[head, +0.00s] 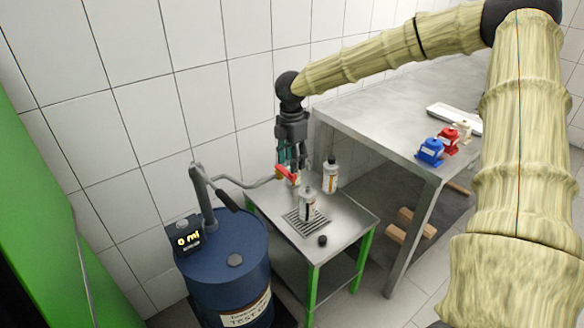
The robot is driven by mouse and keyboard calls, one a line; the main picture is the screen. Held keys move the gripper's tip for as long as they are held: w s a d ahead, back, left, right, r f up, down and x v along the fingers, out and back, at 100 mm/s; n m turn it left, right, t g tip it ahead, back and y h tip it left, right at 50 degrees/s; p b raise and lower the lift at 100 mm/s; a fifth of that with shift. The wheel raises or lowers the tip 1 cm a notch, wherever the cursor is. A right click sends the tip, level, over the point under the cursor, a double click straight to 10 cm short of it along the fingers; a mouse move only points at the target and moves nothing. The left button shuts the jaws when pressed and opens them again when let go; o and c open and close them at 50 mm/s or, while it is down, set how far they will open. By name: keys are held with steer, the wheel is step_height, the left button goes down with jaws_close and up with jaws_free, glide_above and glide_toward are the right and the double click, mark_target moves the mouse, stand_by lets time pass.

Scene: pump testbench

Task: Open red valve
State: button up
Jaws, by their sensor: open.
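The red valve (286,173) is a small red lever on the end of the grey pipe (245,183) that comes from the blue drum's pump. My gripper (291,160) hangs pointing down right above and behind the red valve. Its fingers are open and partly hidden by the valve and bottles. I cannot tell whether a finger touches the lever. A white bottle with a label (307,205) stands open on the drain grate (306,222) below the pipe end.
A second bottle with a dark cap (330,174) stands behind. A black cap (322,240) lies on the small green-legged table (345,222). The blue drum (225,265) with a "0 ml" display (187,240) stands left. A larger metal table (385,120) holds blue, red and white items at right.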

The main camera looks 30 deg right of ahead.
mark_target(285, 171)
steer(key=shift+s+d+f+p, duration=0.1)
steer(key=shift+f+p, duration=0.1)
steer(key=shift+f, duration=0.8)
steer(key=shift+s+f+p, duration=0.1)
steer(key=shift+f+p, duration=0.05)
steer(key=shift+f, duration=0.85)
steer(key=shift+c, duration=0.2)
jaws_close()
